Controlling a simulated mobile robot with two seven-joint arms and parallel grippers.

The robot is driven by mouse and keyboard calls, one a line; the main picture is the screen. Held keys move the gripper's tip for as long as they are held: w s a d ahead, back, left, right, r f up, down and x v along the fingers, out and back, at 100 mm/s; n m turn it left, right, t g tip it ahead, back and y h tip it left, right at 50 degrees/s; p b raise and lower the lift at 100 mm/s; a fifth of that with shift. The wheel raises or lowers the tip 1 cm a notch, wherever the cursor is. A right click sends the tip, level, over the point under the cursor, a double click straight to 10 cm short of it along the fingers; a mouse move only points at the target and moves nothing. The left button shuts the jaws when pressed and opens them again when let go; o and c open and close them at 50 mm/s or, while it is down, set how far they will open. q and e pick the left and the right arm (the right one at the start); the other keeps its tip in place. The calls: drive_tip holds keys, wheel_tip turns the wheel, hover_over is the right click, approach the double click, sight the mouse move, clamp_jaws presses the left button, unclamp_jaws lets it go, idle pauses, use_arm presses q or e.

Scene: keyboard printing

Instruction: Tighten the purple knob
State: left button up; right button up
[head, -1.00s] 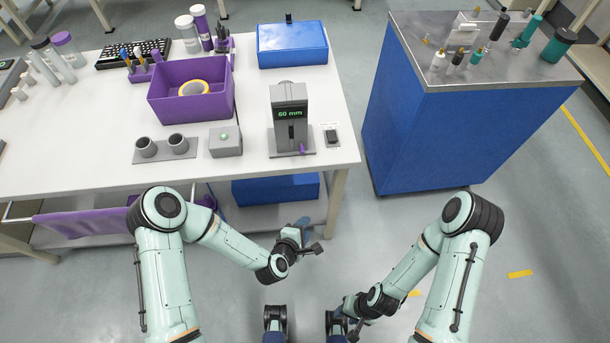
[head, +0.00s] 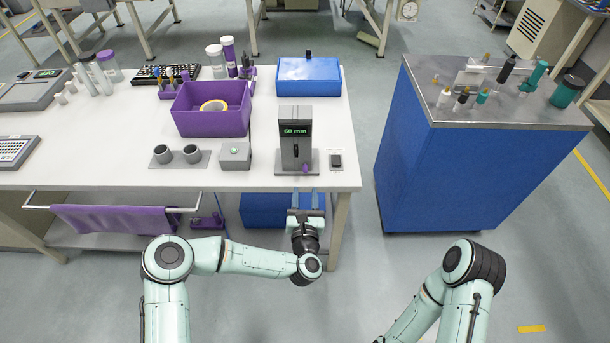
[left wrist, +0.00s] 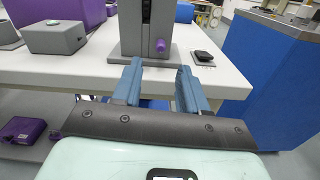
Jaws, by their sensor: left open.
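The purple knob (head: 306,168) is small and sits low on the front of a grey device (head: 296,135) whose green display reads 60 mm. It also shows in the left wrist view (left wrist: 160,46), beyond and between my fingers. My left gripper (head: 306,194) is open and empty, just in front of the table's front edge and below the knob. In the left wrist view its two blue fingers (left wrist: 158,72) point toward the device and do not touch the knob. My right gripper is outside the views; only part of that arm shows at the lower right.
The white table (head: 80,180) has its front edge close to my left gripper. A grey box with a button (head: 235,156) stands left of the device and a small black object (head: 336,159) right of it. A blue cabinet (head: 450,170) stands right, across a floor gap.

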sight(305, 172)
use_arm(q)
drive_tip(key=w+p, duration=0.1)
drive_tip(key=w, duration=0.6)
drive_tip(key=shift+w, duration=0.15)
clamp_jaws()
